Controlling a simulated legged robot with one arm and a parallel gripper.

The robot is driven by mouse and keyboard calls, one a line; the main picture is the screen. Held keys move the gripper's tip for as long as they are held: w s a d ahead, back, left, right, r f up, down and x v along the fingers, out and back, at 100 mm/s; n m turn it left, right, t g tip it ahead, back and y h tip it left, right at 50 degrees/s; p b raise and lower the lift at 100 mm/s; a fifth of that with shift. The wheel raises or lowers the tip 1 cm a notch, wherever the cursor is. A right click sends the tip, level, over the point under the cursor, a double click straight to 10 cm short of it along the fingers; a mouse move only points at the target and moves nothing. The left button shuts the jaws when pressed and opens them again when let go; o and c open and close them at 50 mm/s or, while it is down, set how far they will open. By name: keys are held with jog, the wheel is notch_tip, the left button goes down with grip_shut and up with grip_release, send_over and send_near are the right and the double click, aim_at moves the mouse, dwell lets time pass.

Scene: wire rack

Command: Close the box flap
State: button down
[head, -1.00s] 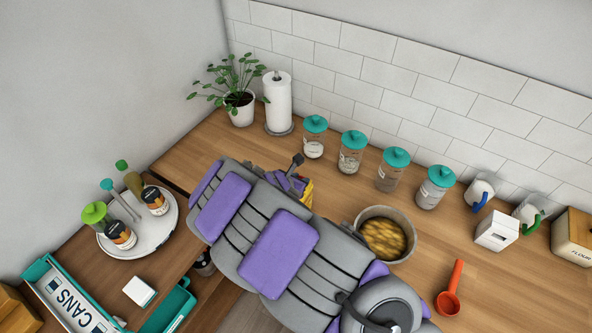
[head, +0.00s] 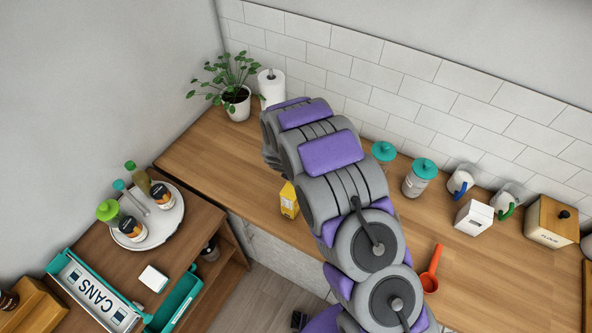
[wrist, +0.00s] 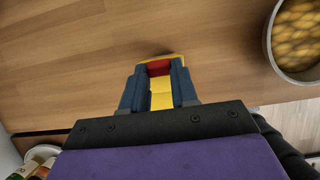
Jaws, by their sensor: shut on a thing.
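A small yellow box (head: 289,203) stands on the wooden counter, partly hidden behind my arm in the head view. In the wrist view the yellow box (wrist: 161,98) shows between the two dark blue fingers of my gripper (wrist: 156,76), with a red part near the fingertips. The fingers are shut on it. I cannot tell which part is the flap or how far it is open. My gripper is hidden behind my arm in the head view.
A metal pot (wrist: 300,45) of yellow food stands to the right in the wrist view. Teal-lidded jars (head: 420,178), a white carton (head: 474,217) and a red scoop (head: 431,270) are on the right of the counter. A round tray (head: 165,220) and plant (head: 236,98) are left; the counter between is clear.

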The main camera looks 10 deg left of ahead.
jog(key=shift+w+f+g+b, duration=0.3)
jog(key=shift+g+b, duration=0.15)
jog(key=shift+g, duration=0.15)
jog(key=shift+w+d+f+g+y+b, duration=0.2)
jog(key=shift+f+g+y+b, duration=0.15)
jog(key=shift+g+b, duration=0.6)
jog(key=shift+b, duration=0.3)
jog(key=shift+r, duration=0.15)
jog(key=c, duration=0.8)
grip_release()
jog(key=shift+c, duration=0.2)
jog(key=shift+r, duration=0.1)
notch_tip(320, 180, up, 17)
jog(key=s+a+b, duration=0.1)
jog(key=s+b, duration=0.1)
jog(key=shift+s, duration=0.1)
